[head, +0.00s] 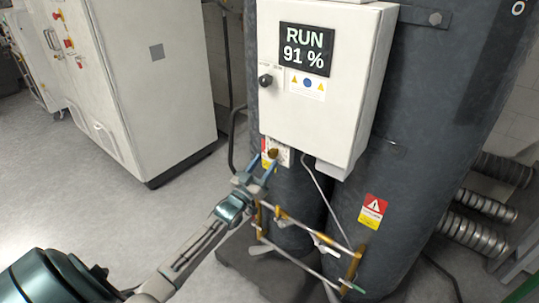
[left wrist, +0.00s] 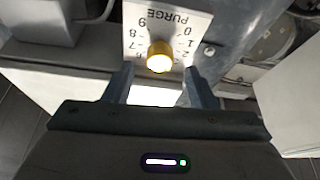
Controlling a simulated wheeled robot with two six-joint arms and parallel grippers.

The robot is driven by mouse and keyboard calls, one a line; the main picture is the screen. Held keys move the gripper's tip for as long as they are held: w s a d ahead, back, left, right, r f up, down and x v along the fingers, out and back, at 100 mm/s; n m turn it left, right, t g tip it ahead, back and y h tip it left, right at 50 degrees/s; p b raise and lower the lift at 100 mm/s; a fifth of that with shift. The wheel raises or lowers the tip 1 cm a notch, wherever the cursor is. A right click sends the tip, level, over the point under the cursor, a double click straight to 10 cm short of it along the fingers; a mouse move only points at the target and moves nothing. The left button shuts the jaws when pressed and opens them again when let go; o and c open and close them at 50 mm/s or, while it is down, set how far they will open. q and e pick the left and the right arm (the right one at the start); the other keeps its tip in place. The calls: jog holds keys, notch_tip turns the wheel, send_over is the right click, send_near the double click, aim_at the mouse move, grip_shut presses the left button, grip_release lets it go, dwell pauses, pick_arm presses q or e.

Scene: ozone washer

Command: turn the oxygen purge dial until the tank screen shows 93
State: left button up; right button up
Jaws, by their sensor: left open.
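The tank screen (head: 305,49) on the white control box reads RUN 91 %. The purge dial (left wrist: 160,57) is a brass-coloured knob on a white plate (left wrist: 140,22) marked PURGE with numbers around it. In the head view the dial (head: 273,153) is small, below the control box. My left gripper (head: 268,163) is at the dial. In the left wrist view the left gripper's fingers (left wrist: 158,85) are apart, one to each side and a little short of the knob; I see no contact. My right gripper is not in view.
The white control box (head: 340,120) hangs above the dial on dark tanks (head: 430,130). Brass pipework and a valve (head: 322,243) stand below and right of my left gripper. A white cabinet (head: 165,95) stands at left. Grey floor (head: 80,190) is clear.

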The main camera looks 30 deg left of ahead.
aim_at(270, 155)
pick_arm(q)
jog(key=x, duration=0.3)
jog(key=shift+w+p, duration=0.1)
jog(key=shift+p, duration=0.25)
jog(key=shift+w, duration=0.2)
jog(key=shift+r, duration=0.1)
jog(key=c, duration=0.9)
jog(key=shift+c, duration=0.4)
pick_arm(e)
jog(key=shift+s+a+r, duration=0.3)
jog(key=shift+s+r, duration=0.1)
pick_arm(q)
jog(key=shift+m+b, duration=0.4)
jog(key=shift+b, duration=0.05)
jog(key=m+h+b, duration=0.1)
jog(key=m+b, duration=0.1)
jog(key=shift+m+h, duration=0.3)
jog(key=m+h+b, duration=0.1)
jog(key=m, duration=0.1)
jog(key=shift+a+m+g, duration=0.1)
jog(key=shift+m+g, duration=0.2)
jog(key=shift+m, duration=0.1)
jog(key=shift+m+h, duration=1)
jog(key=shift+m, duration=0.2)
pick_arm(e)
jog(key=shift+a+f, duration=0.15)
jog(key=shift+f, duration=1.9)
